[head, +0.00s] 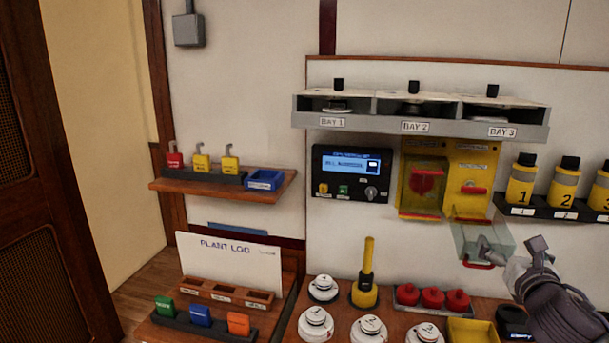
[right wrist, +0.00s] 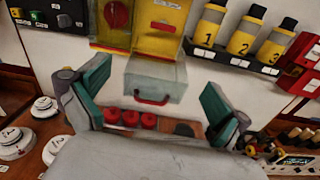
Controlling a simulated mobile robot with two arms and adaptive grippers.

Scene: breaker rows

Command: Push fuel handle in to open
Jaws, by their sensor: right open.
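The right yellow box (head: 487,158) on the wall panel has a small red handle (head: 473,189) on its face, also visible in the right wrist view (right wrist: 163,27). I cannot read its label. Its clear cover (head: 470,238) hangs open below it, with a red grip (right wrist: 152,101) at its lower edge. My right gripper (head: 488,250) is open at the cover's lower right, below the red handle. In the right wrist view its fingers stand wide apart on either side of the cover, with nothing held. My left gripper is not in view.
The left yellow box holds a red knob (head: 427,181) behind a shut clear cover. Numbered yellow-black canisters (head: 522,182) stand in a rack to the right. A bay shelf (head: 420,125) juts out above. Red knobs (head: 432,298) and white discs crowd the counter below.

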